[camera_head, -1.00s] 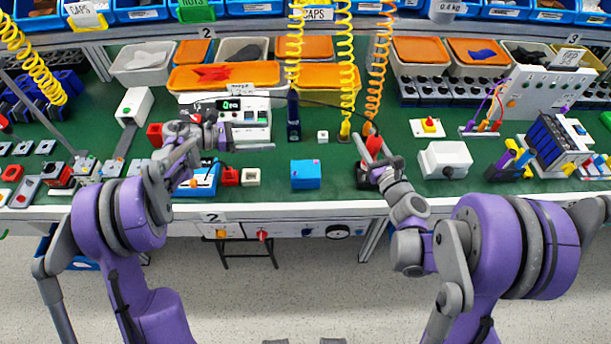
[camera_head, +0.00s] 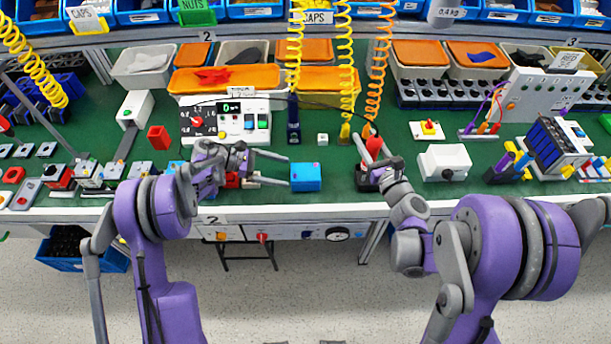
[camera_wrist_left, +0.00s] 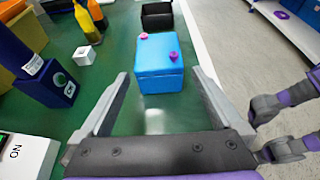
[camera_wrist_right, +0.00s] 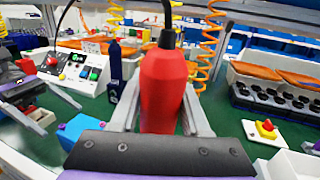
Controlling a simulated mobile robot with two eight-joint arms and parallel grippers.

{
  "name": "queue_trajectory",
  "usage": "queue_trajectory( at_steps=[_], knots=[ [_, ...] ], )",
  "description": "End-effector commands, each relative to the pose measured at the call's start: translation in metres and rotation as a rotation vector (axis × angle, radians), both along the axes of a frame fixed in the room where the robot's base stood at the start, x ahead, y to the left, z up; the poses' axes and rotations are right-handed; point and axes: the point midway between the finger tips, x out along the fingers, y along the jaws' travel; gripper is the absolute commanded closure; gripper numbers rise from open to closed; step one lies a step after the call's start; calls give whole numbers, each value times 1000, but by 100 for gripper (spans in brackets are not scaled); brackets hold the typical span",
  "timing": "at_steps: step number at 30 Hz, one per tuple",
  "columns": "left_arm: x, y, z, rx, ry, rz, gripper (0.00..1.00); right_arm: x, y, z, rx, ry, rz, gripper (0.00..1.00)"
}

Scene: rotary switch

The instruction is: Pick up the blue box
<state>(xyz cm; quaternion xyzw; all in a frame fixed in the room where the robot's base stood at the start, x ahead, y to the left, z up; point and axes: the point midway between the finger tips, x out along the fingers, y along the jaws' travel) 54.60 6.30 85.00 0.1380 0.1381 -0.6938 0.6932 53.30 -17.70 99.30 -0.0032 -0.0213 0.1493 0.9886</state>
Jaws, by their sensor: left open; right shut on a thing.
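The blue box (camera_head: 305,177) sits on the green bench top near its front edge. In the left wrist view the blue box (camera_wrist_left: 160,68) has small magenta knobs on its lid. My left gripper (camera_head: 285,169) is open, just left of the box, with its fingers pointing at it. In the left wrist view the box is just ahead of the open fingertips (camera_wrist_left: 160,78), not clasped. My right gripper (camera_head: 367,150) is shut on a red cylindrical tool (camera_wrist_right: 163,88) with a dark cable on top.
A black holder (camera_head: 366,182) stands right of the box, below the red tool. A small white cube (camera_head: 322,139) and a dark blue bottle (camera_head: 293,122) stand behind it. A panel with a dial and display (camera_head: 225,120) is at the back left. Coiled hoses hang behind.

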Motion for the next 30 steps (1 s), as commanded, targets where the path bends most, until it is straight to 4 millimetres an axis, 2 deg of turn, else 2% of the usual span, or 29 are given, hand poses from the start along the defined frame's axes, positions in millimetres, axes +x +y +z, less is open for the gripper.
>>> queue_trajectory(
  at_steps=[11,18,20,30],
  knots=[
    [3,-40,-24,-1,-1,-2,0,5,0,17,0,-10,0,100],
    [2,-42,-26,0,0,1,0,5,0,16,1,-10,0,100],
    [2,-42,-26,0,0,1,9,5,0,16,1,-10,0,100],
    [3,-42,-26,0,0,1,70,5,0,16,1,-10,0,100]
  ],
)
